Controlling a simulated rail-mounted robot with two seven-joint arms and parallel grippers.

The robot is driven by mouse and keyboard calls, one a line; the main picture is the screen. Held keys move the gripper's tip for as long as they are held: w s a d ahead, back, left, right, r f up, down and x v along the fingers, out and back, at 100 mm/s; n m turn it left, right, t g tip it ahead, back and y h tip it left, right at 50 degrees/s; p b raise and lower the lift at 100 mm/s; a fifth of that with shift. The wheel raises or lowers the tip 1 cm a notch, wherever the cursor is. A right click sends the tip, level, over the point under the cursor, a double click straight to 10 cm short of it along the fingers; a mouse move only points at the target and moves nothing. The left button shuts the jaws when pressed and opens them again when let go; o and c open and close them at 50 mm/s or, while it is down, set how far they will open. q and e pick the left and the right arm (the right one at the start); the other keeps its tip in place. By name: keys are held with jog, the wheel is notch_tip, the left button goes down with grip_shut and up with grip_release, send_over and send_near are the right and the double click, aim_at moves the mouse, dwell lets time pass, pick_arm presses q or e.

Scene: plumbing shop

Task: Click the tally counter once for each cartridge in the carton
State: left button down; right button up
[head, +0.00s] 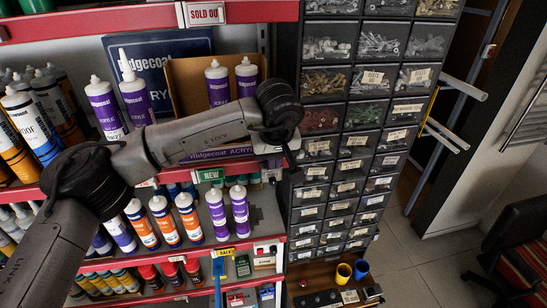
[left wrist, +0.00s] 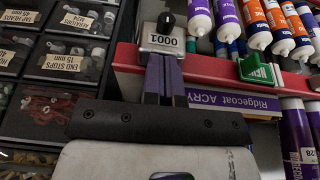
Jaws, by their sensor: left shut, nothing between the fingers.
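The open brown carton (head: 188,78) stands on the upper red-edged shelf in the head view. Two purple-and-white cartridges (head: 217,84) (head: 246,78) show in it; my left arm hides its lower part and possibly more of its contents. In the left wrist view its purple front (left wrist: 235,102) shows behind my gripper. The metal tally counter (left wrist: 162,40) has a black knob and its display seems to read 0001. My left gripper (left wrist: 165,60) is shut and empty, its fingertips right at the counter; I cannot tell whether they touch. My right gripper is not in view.
Loose purple cartridges (head: 104,105) stand left of the carton. A green NEW tag (head: 210,175) hangs on the shelf edge. Lower shelves hold more cartridges (head: 239,208). A dark drawer cabinet (head: 345,120) stands close on the right. Open floor (head: 430,260) lies farther right.

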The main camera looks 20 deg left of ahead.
pick_arm(q)
jog(key=shift+a+f, duration=0.1)
jog(key=shift+f, duration=0.7)
notch_tip(320, 180, up, 4)
jog(key=p, duration=0.3)
jog(key=shift+r, duration=0.25)
jog(key=b+v, duration=0.2)
jog(key=v, duration=0.8)
jog(key=shift+r, duration=0.45)
jog(key=shift+w, duration=0.1)
dwell(0.9)
